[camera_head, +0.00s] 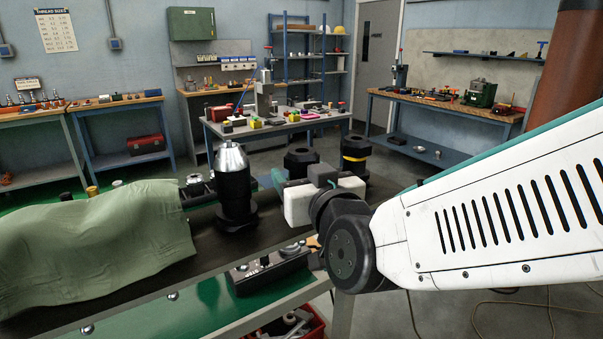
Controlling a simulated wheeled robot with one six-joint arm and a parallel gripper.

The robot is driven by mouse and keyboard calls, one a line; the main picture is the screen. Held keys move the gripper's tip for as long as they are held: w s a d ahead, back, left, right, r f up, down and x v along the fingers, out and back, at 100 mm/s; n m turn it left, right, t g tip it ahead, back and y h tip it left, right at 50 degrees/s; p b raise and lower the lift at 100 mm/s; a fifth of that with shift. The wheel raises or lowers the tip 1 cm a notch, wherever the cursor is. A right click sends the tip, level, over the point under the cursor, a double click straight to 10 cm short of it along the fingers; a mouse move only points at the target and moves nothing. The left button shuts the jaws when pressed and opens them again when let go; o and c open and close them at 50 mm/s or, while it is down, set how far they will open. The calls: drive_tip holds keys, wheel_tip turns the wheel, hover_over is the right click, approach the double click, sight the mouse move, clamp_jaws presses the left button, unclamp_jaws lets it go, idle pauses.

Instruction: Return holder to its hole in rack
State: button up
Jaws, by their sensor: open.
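A black tool holder (236,196) with a silver cone top stands upright on the dark top of the cart (215,247). Two more black pieces stand behind it to the right: a plain one (299,163) and one with a yellow band (355,160). My gripper (283,183) is open, just right of the silver-topped holder and apart from it in the picture. Its body hides most of its fingers and part of the plain black piece. No empty rack hole can be made out clearly.
A green cloth (90,245) covers the cart's left part, with lumps under it. A dark block with metal parts (198,188) lies behind the holder. A lower green shelf (150,319) holds several parts. A cluttered grey table (280,122) and benches stand beyond.

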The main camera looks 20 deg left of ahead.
drive_tip(key=v, duration=0.7)
drive_tip(key=shift+s+d+r, duration=0.15)
drive_tip(key=shift+d, duration=0.05)
drive_tip(key=w+d+f+m+g+h, duration=0.1)
drive_tip(key=d+f+m+g+h, duration=0.2)
drive_tip(key=d, duration=1)
drive_tip(key=w+d+m+g+h, duration=0.1)
drive_tip(key=d+m+g+h, duration=0.3)
drive_tip(key=d, duration=0.9)
drive_tip(key=s+d+f+g+h, duration=0.1)
drive_tip(key=s+d+h, duration=0.3)
drive_tip(key=s+d, duration=0.45)
drive_tip(key=s+d+f+g, duration=0.1)
drive_tip(key=s+f+g, duration=0.3)
drive_tip(key=s, duration=0.3)
drive_tip(key=shift+d+f+g, duration=0.25)
drive_tip(key=shift+f+g, duration=0.15)
drive_tip(key=shift+f, duration=0.05)
